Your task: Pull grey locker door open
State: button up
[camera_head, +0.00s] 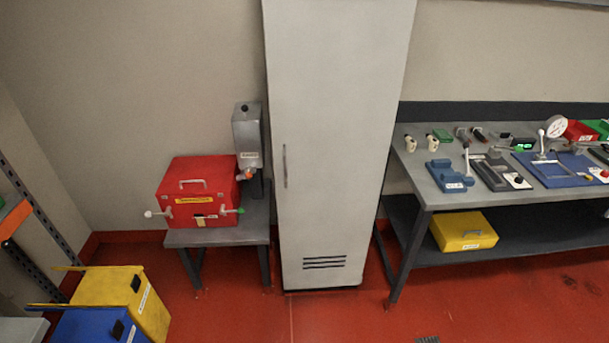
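The tall grey locker (335,110) stands upright against the back wall in the middle of the head view. Its door looks closed. A thin vertical handle (285,166) is on the left side of the door, about halfway down the visible part. Dark vent slots (324,262) are near the door's bottom. The locker's top is cut off by the frame. My gripper is not in view.
A low table (240,233) with a red box (197,190) and a grey device (248,145) stands close left of the locker. A workbench (450,199) with tools is on the right. Yellow (120,297) and blue bins (85,326) are front left. Red floor before the locker is clear.

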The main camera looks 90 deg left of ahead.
aim_at(336, 69)
jog(key=u, duration=3)
jog(key=i+u, duration=0.4)
jog(key=i+l+u, duration=0.1)
jog(key=i+u, duration=0.25)
jog(key=i, duration=0.15)
